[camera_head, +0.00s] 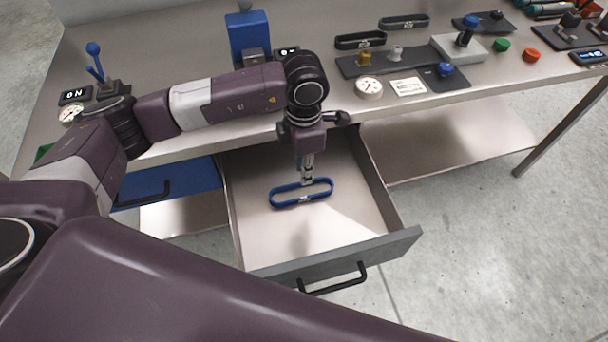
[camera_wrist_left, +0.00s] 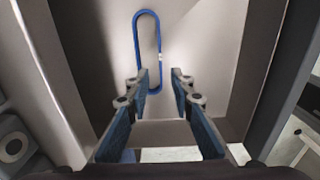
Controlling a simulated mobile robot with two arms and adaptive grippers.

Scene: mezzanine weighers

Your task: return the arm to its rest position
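My left gripper (camera_head: 307,182) points down over the open drawer (camera_head: 250,240) in the head view. In the left wrist view the two fingers of the left gripper (camera_wrist_left: 160,85) stand apart with nothing between them, so it is open and empty. A blue oval belt (camera_head: 286,203) lies flat on the drawer floor below the fingertips; it also shows in the left wrist view (camera_wrist_left: 137,45), ahead of the fingers and seemingly not held. The height of the fingertips above the belt is hard to tell. My right gripper is in neither view.
The steel workbench (camera_head: 180,50) carries a blue block device (camera_head: 248,32), a blue lever (camera_head: 95,60), black belts (camera_head: 360,41), a gauge (camera_head: 369,87) and several knobs. The drawer's side walls and front handle (camera_head: 333,283) surround the gripper's space.

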